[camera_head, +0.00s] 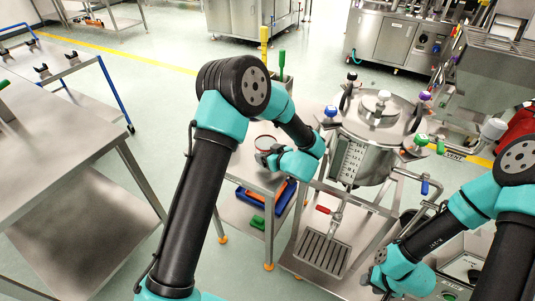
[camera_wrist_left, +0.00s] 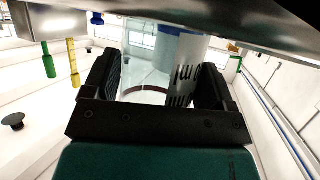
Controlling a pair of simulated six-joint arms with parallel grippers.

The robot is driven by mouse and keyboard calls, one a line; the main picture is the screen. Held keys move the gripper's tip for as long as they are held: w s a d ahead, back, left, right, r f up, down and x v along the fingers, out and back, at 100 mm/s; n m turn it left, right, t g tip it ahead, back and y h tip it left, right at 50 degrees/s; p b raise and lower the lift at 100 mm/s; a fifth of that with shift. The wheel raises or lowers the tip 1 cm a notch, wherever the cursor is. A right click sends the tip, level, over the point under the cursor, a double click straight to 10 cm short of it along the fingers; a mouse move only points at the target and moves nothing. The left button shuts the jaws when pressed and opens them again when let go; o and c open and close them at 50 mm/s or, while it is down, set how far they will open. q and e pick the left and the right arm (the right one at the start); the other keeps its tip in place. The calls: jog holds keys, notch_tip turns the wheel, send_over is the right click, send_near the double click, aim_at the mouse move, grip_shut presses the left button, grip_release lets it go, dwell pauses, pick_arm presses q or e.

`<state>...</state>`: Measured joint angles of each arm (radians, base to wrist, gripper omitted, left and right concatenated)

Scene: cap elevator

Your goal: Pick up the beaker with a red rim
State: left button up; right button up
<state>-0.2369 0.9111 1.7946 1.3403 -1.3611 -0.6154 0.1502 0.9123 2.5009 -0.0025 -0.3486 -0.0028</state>
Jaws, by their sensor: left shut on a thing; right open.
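The clear beaker with a red rim (camera_head: 265,141) is at the small steel table, partly hidden by my left gripper (camera_head: 264,157). In the left wrist view, the clear beaker (camera_wrist_left: 143,70) sits between the two dark fingers of my left gripper (camera_wrist_left: 155,78), with its dark red rim showing as an arc. The left gripper is shut on the beaker. I cannot tell whether the beaker touches the tabletop. My right gripper (camera_head: 376,281) is open, low at the right near the steel frame, and its fingers show only in part.
A large steel vessel (camera_head: 378,130) with coloured knobs stands right of my left gripper. A drip grate (camera_head: 322,252) is below it. Yellow (camera_head: 264,42) and green (camera_head: 282,63) handles stand upright behind the left arm. A blue bin (camera_head: 270,205) sits on the lower shelf.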

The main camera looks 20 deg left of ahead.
pick_arm(q)
jog(key=shift+r, duration=0.6)
notch_tip(320, 180, up, 2)
jog(key=shift+r, duration=0.15)
jog(key=s+d, duration=0.2)
jog(key=s, duration=0.5)
jog(key=s+d+r, duration=0.1)
jog(key=s+d, duration=0.2)
jog(key=s, duration=0.5)
jog(key=shift+r, duration=0.2)
